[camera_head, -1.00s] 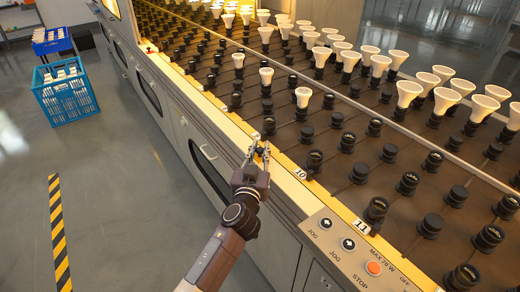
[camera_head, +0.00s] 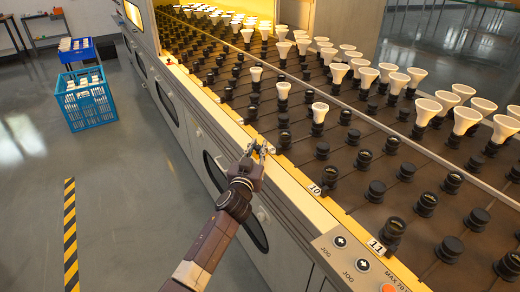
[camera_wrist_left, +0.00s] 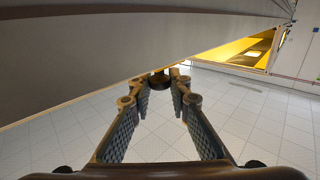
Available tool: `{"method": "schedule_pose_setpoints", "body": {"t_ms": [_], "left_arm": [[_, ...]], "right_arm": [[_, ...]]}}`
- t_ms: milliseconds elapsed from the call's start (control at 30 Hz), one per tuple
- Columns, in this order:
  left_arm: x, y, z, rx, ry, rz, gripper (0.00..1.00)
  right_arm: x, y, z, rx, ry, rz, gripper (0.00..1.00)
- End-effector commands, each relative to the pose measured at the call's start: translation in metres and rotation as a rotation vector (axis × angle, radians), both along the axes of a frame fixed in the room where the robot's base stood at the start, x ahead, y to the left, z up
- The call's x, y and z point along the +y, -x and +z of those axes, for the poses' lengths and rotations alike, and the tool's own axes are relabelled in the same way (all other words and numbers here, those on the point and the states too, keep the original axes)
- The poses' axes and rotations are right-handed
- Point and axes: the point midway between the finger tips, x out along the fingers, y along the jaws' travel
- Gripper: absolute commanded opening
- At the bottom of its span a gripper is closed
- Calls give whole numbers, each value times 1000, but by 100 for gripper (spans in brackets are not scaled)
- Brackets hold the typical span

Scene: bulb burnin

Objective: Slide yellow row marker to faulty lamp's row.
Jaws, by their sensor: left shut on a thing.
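My left gripper (camera_head: 262,148) is at the yellow front rail (camera_head: 290,172) of the lamp conveyor, up the rail from the number 10 label (camera_head: 315,188). In the left wrist view its fingertips (camera_wrist_left: 159,82) close on a small dark round knob (camera_wrist_left: 159,79), which I take for the row marker; its yellow part is mostly hidden by the fingers. White lamps stand in dark sockets, such as a near lamp (camera_head: 320,111) and two smaller-looking ones (camera_head: 283,89) and (camera_head: 256,74). I cannot tell which lamp is faulty. My right gripper is out of view.
The number 11 label (camera_head: 376,246) and a control panel (camera_head: 345,255) with jog buttons lie at the lower right. Blue crates (camera_head: 87,103) stand on the floor at the left. A striped floor line (camera_head: 70,235) runs nearby; the aisle floor is clear.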

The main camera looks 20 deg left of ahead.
Motion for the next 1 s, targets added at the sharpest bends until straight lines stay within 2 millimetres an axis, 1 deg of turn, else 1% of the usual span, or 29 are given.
{"method": "schedule_pose_setpoints", "body": {"t_ms": [33,167,433,567,667,767,1000], "left_arm": [[0,0,-1,1,1,0,19],[0,0,-1,1,1,0,33],[-1,1,0,1,1,0,33],[-1,7,-1,1,0,0,33],[-3,18,-2,1,0,-1,33],[-5,34,-1,1,0,-1,33],[-11,81,-2,3,2,0,33]], "right_arm": [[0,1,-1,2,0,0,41],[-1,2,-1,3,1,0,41],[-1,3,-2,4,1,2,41],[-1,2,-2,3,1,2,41],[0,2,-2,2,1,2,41],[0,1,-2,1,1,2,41],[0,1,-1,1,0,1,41]]}}
